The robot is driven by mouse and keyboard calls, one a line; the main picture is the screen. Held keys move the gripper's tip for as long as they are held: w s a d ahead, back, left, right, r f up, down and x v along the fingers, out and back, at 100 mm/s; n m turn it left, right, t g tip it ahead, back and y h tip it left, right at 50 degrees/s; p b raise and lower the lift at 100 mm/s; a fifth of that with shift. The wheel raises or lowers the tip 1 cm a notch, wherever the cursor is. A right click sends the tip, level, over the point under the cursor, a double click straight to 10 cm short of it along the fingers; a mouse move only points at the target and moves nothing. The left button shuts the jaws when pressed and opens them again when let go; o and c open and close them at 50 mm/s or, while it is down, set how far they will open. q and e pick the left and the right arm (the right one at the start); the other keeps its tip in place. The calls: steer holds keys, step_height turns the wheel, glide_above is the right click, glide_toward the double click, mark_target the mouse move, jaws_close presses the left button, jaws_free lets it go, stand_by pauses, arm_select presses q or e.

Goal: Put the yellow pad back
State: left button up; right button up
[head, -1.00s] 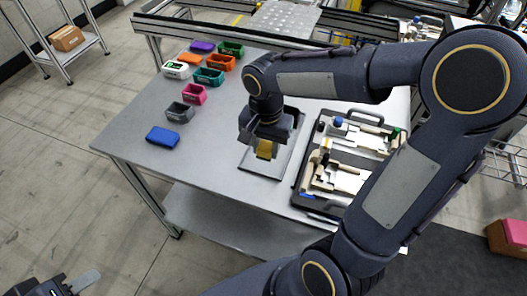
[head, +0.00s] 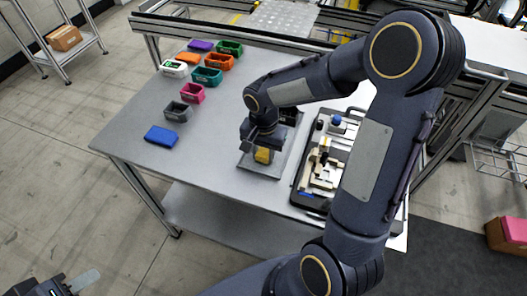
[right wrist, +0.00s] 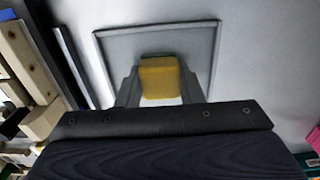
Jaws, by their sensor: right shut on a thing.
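The yellow pad (head: 263,156) is in my right gripper (head: 261,150), above a grey square plate with a raised rim (head: 272,169) on the table. In the right wrist view the yellow pad (right wrist: 159,78) sits between the two fingers of my right gripper (right wrist: 160,92), and the grey plate (right wrist: 208,40) lies behind it. I cannot tell whether the pad touches the plate. The arm hides part of the plate. My left gripper (head: 75,285) is at the bottom left corner, away from the table, and only partly shows.
A black case with fixture parts (head: 300,194) lies right of the plate. A blue block (head: 161,136) and several coloured bins, such as the grey one (head: 178,111), stand on the left. The table (head: 205,160) is bare between them and the plate.

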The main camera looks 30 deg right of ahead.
mark_target(264, 152)
steer(key=o, duration=0.9)
steer(key=shift+f, duration=0.1)
steer(key=shift+o, duration=0.2)
step_height(264, 152, up, 12)
steer(key=s+a+n+t+y, duration=0.2)
steer(key=s+n, duration=0.2)
steer(key=s, duration=0.4)
steer(key=s+a+n+t+y, duration=0.1)
steer(key=s+a+n+t, duration=0.1)
steer(key=s, duration=0.7)
steer(key=shift+r+n+t+y+p, duration=0.4)
steer(key=shift+n+t, duration=0.4)
steer(key=shift+n, duration=0.4)
